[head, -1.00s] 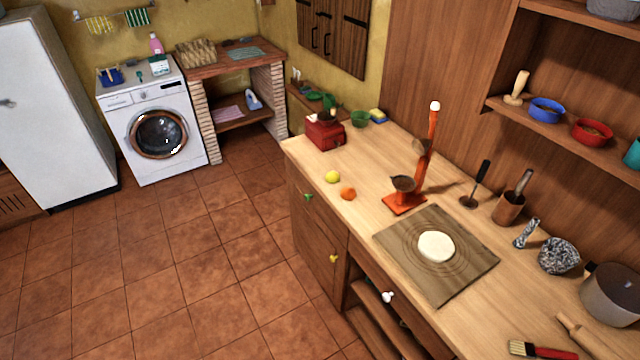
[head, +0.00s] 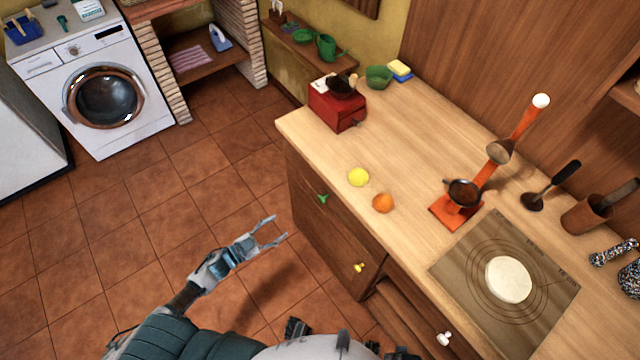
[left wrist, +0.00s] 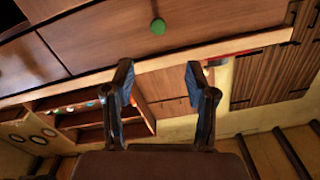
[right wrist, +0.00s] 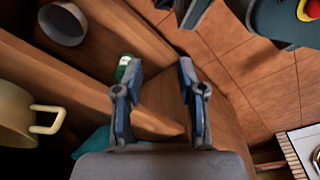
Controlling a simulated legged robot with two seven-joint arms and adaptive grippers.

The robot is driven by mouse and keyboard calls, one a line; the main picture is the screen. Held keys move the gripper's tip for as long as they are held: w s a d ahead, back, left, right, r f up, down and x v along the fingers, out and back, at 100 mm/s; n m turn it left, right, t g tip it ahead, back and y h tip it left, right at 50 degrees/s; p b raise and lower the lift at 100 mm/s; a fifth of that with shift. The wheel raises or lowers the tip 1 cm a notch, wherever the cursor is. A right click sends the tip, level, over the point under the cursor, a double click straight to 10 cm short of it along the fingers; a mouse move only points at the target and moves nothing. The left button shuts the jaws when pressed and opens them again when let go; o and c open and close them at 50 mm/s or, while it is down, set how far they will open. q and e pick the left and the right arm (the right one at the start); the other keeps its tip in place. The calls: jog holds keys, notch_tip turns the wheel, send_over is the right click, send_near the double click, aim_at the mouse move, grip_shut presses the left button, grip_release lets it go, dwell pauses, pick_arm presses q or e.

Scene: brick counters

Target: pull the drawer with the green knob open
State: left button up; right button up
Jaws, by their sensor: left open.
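The green knob (head: 323,199) sits on the front of a dark wooden drawer (head: 345,226) under the counter's left end. The drawer front looks flush with the cabinet. My left gripper (head: 280,230) is open and empty, in the air left of the knob and apart from it. In the left wrist view the green knob (left wrist: 158,26) shows beyond the open fingers (left wrist: 159,75), roughly centred between them. My right gripper (right wrist: 161,68) has its fingers apart, with nothing visible held between them.
A yellow knob (head: 359,267) and a white knob (head: 444,338) are on nearby fronts. A lemon (head: 358,177), an orange (head: 383,203) and a red grinder (head: 337,106) stand on the counter. The tiled floor left of the cabinet is clear. The right wrist view shows a pot (right wrist: 20,115) and shelves nearby.

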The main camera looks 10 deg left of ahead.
pick_arm(q)
send_near(319, 200)
jog(key=x, duration=1)
jog(key=shift+d+b, duration=0.3)
jog(key=shift+b, duration=0.1)
jog(key=shift+d+r, duration=0.1)
jog(key=shift+d, duration=0.25)
jog(key=shift+a, duration=0.65)
grip_shut()
jog(key=shift+d, duration=0.1)
pick_arm(e)
jog(key=shift+w+a+r, duration=0.1)
jog(key=shift+w+r, duration=0.15)
jog(key=shift+r, duration=0.25)
jog(key=shift+w+a+r, duration=0.1)
jog(key=shift+w+r, duration=0.1)
jog(key=shift+r, duration=0.25)
